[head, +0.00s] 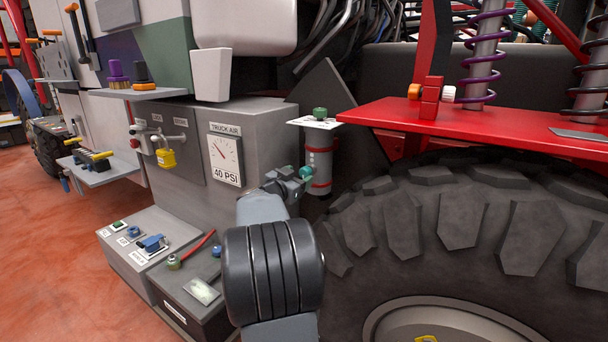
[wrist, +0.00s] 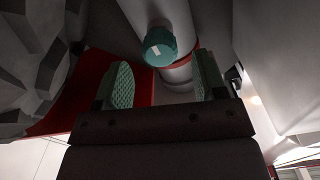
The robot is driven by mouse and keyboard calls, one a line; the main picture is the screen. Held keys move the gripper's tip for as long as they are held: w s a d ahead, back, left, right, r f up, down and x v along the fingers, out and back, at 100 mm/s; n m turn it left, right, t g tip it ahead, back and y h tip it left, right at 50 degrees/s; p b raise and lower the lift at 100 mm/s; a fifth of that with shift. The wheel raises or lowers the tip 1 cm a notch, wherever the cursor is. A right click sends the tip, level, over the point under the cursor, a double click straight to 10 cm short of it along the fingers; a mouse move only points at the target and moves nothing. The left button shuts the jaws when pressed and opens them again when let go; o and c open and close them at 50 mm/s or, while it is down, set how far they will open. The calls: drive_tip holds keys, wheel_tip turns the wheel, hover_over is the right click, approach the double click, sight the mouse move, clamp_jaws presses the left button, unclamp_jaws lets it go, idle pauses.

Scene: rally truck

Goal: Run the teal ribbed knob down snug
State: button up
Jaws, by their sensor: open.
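A teal knob (head: 306,172) sticks out from the side of a grey upright cylinder (head: 319,160) with red bands, partly hidden by my gripper. In the wrist view the knob (wrist: 160,47) shows its round end with a white mark; its ribs are hard to make out. My gripper (head: 291,178) is at the cylinder's left side, close to the knob. In the wrist view my gripper (wrist: 162,78) is open, with green textured pads left and right. The knob appears between and beyond them, not gripped. I cannot tell the remaining distance or how tight the knob is.
A green knob (head: 320,113) stands on a white plate (head: 314,123) above the cylinder. A big tyre (head: 460,225) and red fender (head: 500,122) are close on the right. A grey cabinet with a gauge (head: 224,155) stands left, with low boxes (head: 150,250) below.

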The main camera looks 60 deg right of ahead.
sight(303, 174)
drive_tip(key=shift+d, duration=1.8)
drive_tip(key=shift+c, duration=0.5)
drive_tip(key=c, duration=0.8)
drive_tip(key=shift+c, duration=0.2)
